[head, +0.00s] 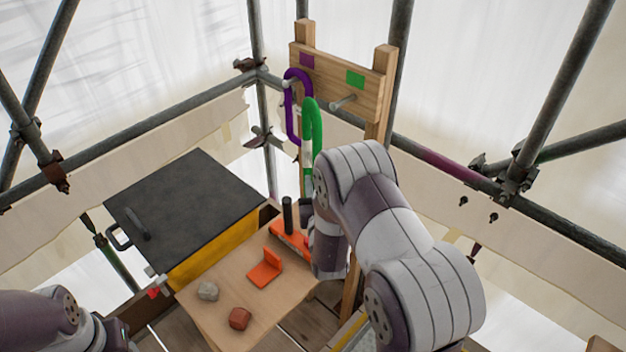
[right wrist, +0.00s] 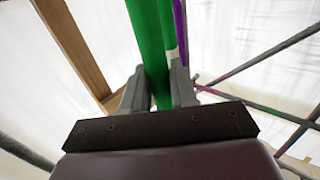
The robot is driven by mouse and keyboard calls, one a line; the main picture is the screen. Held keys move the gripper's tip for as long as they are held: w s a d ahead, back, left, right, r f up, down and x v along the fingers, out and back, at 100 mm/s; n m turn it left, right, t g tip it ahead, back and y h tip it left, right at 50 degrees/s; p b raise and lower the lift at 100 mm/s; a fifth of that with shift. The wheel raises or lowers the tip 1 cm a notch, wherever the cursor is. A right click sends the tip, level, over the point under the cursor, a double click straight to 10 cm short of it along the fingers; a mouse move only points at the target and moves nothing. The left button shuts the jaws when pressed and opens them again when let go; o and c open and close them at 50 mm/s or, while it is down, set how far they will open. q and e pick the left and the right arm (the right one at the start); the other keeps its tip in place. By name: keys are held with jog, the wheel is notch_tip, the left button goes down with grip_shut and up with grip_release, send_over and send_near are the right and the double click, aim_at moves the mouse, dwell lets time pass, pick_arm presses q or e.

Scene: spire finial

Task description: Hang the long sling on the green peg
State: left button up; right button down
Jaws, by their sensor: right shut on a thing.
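A green loop sling (head: 311,125) stands upright beside the board, its lower part hidden behind my right arm in the head view. My right gripper (right wrist: 157,75) is shut on the green sling (right wrist: 150,35); its fingers are on either side of the strap. The green-marked peg (head: 343,102) sticks out bare below a green square (head: 355,79). The sling's top is left of this peg and apart from it. A shorter-looking purple sling (head: 289,112) hangs on the left peg, below a purple square (head: 307,60). My left gripper is not visible; only part of that arm shows.
The wooden board (head: 326,76) is fixed between two posts by scaffold tubes. Below are a black-lidded yellow box (head: 185,215) and a bench top (head: 215,325) with an orange bracket (head: 266,268), a grey stone (head: 208,291) and a reddish stone (head: 240,318). The purple sling hangs close to the green one.

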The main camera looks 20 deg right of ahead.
jog(key=w+d+f+b, duration=0.1)
jog(key=w+d, duration=0.3)
jog(key=d, duration=0.6)
jog(key=shift+w+f+b, duration=0.15)
jog(key=shift+f+b, duration=0.2)
jog(key=shift+b, duration=0.45)
jog(key=shift+d, duration=0.1)
jog(key=c, duration=0.8)
grip_release()
